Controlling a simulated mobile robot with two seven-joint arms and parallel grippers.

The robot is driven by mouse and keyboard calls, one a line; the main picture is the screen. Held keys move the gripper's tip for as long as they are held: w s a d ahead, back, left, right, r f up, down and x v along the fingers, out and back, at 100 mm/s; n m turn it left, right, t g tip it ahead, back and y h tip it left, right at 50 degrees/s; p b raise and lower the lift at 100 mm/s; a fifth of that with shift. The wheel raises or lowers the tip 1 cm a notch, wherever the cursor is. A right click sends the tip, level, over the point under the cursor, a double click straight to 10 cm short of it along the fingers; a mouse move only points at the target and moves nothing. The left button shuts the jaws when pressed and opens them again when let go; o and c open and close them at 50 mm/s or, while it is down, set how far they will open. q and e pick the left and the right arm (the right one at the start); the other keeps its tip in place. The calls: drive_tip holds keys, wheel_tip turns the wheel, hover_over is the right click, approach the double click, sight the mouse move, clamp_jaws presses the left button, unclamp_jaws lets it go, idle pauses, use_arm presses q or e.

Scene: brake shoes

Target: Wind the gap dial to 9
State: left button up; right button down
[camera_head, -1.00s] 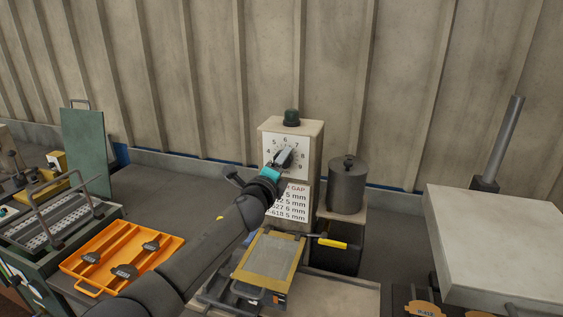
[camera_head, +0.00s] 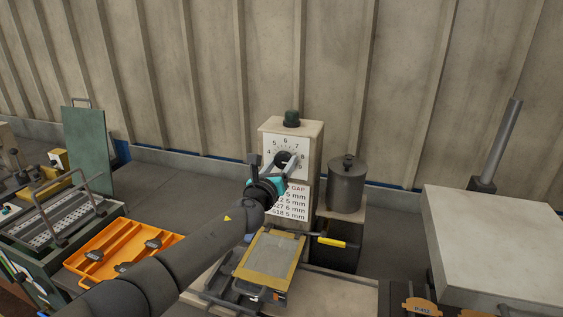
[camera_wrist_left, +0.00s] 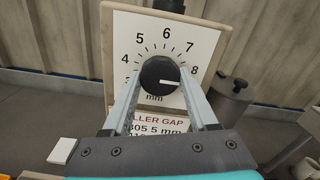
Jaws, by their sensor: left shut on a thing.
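The gap dial is a white plate (camera_head: 271,143) on a beige box, with numbers from 3 up to 8 legible in the wrist view. Its round black knob (camera_wrist_left: 160,75) has a white pointer line that points right and slightly down, below the 8. The place of the 9 is hidden behind the right-hand finger. My left gripper (camera_head: 279,163) reaches the dial from the front. In the wrist view its fingers (camera_wrist_left: 160,78) stand on either side of the knob, shut on it. My right gripper is not in view.
An orange tray (camera_head: 108,243) is at left, and a large pale block (camera_head: 495,240) at right.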

use_arm(q)
drive_tip(key=m+p, duration=0.1)
drive_tip(key=m, duration=0.4)
drive_tip(key=shift+m, duration=0.4)
idle(0.4)
drive_tip(key=o, duration=1.4)
drive_tip(key=shift+c, duration=0.2)
drive_tip(key=shift+p, duration=0.3)
drive_tip(key=shift+s+a+r+p, duration=0.1)
drive_tip(key=shift+s+a+p, duration=0.1)
drive_tip(key=shift+s+p, duration=0.25)
drive_tip(key=p+v, duration=0.2)
drive_tip(key=v, duration=0.2)
approach(282, 162)
drive_tip(key=shift+v, duration=2.95)
